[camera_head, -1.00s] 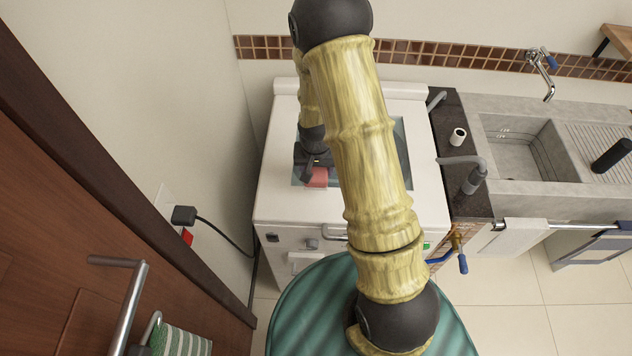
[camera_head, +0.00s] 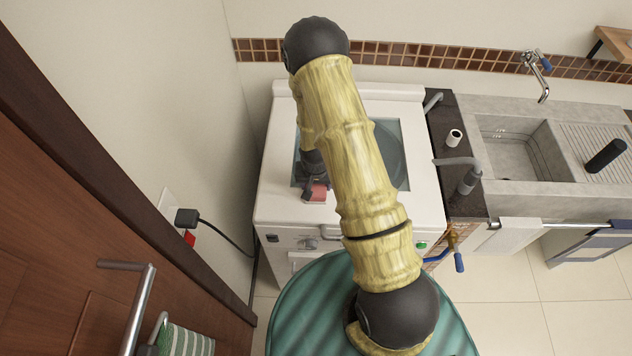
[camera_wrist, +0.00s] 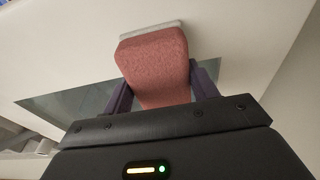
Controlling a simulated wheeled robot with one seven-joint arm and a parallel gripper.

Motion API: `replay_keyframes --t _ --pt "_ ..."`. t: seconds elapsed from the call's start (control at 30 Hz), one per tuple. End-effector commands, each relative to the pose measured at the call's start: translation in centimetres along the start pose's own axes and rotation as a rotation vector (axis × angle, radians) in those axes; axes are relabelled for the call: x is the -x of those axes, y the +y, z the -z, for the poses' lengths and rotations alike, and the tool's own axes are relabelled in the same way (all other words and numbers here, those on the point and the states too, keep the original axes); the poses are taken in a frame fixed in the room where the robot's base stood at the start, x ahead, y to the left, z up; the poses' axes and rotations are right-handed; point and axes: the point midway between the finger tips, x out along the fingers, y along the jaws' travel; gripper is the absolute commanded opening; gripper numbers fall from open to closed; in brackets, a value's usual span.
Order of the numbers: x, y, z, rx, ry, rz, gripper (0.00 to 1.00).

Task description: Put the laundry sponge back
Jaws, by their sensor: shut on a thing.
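The laundry sponge (camera_head: 318,192) is pinkish red with a pale grey-white layer at its far end. In the wrist view the sponge (camera_wrist: 155,65) stands between the two dark fingers, which touch its sides. My gripper (camera_head: 314,188) is shut on it, over the front left part of the white washing machine (camera_head: 285,207), near the edge of its glass lid window. The arm hides part of the machine's top. I cannot tell whether the sponge touches the lid.
A stone sink (camera_head: 515,160) with a tap (camera_head: 537,72) stands to the right. A dark counter strip (camera_head: 440,125) with a white roll (camera_head: 454,137) and a grey hose (camera_head: 468,178) lies between. A wall is close on the left, and a wooden door (camera_head: 90,230) stands front left.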

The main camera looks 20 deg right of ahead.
Motion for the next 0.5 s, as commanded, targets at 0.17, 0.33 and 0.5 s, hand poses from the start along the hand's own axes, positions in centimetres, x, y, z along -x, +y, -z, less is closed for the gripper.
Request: replay_keyframes --t 0.17,0.33,0.5 --pt "-0.29 -0.02 0.00 0.000 0.002 0.001 0.37" --pt "-0.41 -0.02 -0.03 0.000 0.002 0.001 0.37" --pt "-0.55 -0.02 -0.05 0.000 0.001 0.001 0.72"
